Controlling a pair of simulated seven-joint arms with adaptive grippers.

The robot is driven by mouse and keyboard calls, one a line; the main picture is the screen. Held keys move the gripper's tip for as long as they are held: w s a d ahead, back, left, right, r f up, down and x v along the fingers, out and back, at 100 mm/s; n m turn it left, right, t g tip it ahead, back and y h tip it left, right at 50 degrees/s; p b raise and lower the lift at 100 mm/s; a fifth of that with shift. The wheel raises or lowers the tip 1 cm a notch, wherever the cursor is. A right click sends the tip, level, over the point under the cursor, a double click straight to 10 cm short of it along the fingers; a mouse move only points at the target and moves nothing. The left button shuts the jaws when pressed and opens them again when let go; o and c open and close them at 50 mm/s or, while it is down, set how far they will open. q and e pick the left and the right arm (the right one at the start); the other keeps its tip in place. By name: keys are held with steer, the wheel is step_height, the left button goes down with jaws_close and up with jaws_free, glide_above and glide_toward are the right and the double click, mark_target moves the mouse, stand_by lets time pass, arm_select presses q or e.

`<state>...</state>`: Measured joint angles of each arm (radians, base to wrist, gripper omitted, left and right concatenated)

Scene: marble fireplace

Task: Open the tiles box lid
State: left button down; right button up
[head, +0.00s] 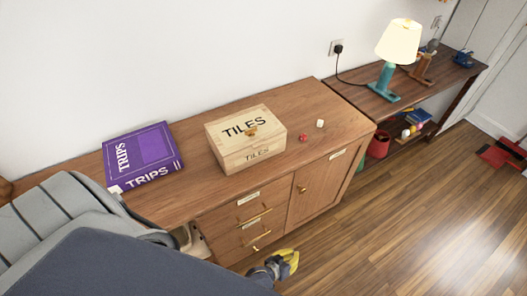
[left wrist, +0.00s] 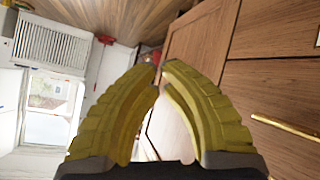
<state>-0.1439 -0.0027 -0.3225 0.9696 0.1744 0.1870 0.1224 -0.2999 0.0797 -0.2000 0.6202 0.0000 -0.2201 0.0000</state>
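The tiles box (head: 246,140) is a pale wooden box with TILES on its lid (head: 245,126) and front. It sits on the wooden cabinet top, and its lid is down. A small brass-coloured piece (head: 251,132) shows on the lid near its front edge. My left gripper (head: 291,261) has yellow fingers and is low in front of the cabinet, apart from the box. In the left wrist view the left gripper's fingertips (left wrist: 159,67) nearly meet, with nothing between them. The box is not seen there. My right gripper is not in view.
Brass-handled drawers (head: 247,217) face the gripper. A lamp (head: 397,47) stands on a farther table. The floor at right is mostly clear.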

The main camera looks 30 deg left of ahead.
mark_target(258, 149)
arm_select(q)
steer(key=w+d+r+n+t, duration=0.1)
steer(key=w+r+n+t, duration=0.25)
steer(key=r, duration=0.35)
steer(key=w+d+r+n+t+y, duration=0.1)
steer(key=w+r+n+t, duration=0.1)
steer(key=w+r, duration=0.4)
steer(key=w+d+r+n+t, duration=0.1)
steer(key=w+r+n+t, duration=0.15)
steer(key=r, duration=0.65)
steer(key=w+a+r+n+t+y, duration=0.1)
steer(key=a+r+n+t+y, duration=0.1)
steer(key=r+n+y, duration=0.4)
steer(key=w+a+r+n+t+y, duration=0.1)
steer(key=a+r+n+y, duration=0.1)
steer(key=r+n, duration=0.65)
steer(key=s+a+r+n+g+y, duration=0.35)
steer(key=a+n+g+y, duration=0.25)
steer(key=n, duration=0.6)
steer(key=s+a+r+n+g+y, duration=0.2)
steer(key=s+a+n+g+y, duration=0.4)
steer(key=n, duration=0.7)
steer(key=shift+m+t+y, duration=0.3)
steer(key=shift+m, duration=0.05)
steer(key=x, duration=1)
steer(key=shift+w+a+f, duration=0.15)
steer(key=shift+w+f, duration=0.1)
steer(key=shift+w, duration=0.3)
steer(key=shift+r, duration=0.1)
